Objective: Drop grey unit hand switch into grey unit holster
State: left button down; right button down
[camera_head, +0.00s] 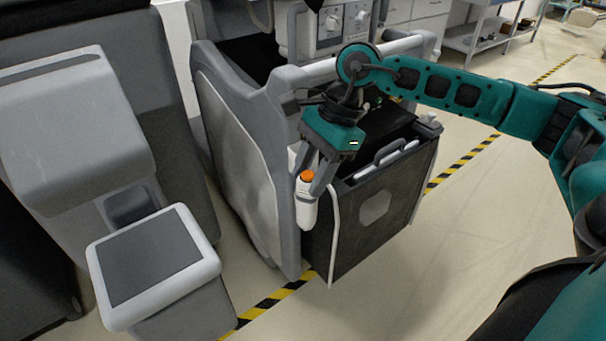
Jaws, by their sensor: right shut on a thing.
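The hand switch (307,205) is a white handle with an orange button on top. It hangs upright at the left front edge of the grey unit (238,165). My right gripper (320,177) reaches down from above and is shut on it near its top. A white cord (334,235) hangs beside the switch, in front of the unit's dark box. I cannot clearly make out the holster; the gripper and switch cover part of that corner. My left gripper is out of view.
The dark front box (372,215) with a handle sits right of the switch. A white handrail (335,68) crosses the unit above. Another grey machine with a flat panel (150,260) stands at the left. Open floor (430,270) lies front right, with yellow-black tape.

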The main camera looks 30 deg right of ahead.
jog(key=s+d+r+m+t+h+b, duration=0.25)
jog(key=r+m, duration=0.25)
jog(key=m, duration=0.5)
jog(key=s+d+r+m+t+h+b, duration=0.1)
jog(key=s+d+r+m+t+h, duration=0.2)
jog(key=r+m, duration=0.45)
jog(key=w+d+f, duration=0.1)
jog(key=w, duration=0.6)
jog(key=w+d+f+m+g+p, duration=0.1)
jog(key=w, duration=0.5)
jog(key=w+d+f+m+p, duration=0.1)
jog(key=w, duration=0.6)
jog(key=shift+w+f+g, duration=0.15)
jog(key=shift+w+g, duration=0.1)
jog(key=shift+w, duration=0.05)
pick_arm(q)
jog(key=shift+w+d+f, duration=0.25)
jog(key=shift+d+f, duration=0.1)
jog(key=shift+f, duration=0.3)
pick_arm(e)
notch_tip(320, 180, down, 6)
jog(key=shift+w+r, duration=0.15)
jog(key=shift+r, duration=0.1)
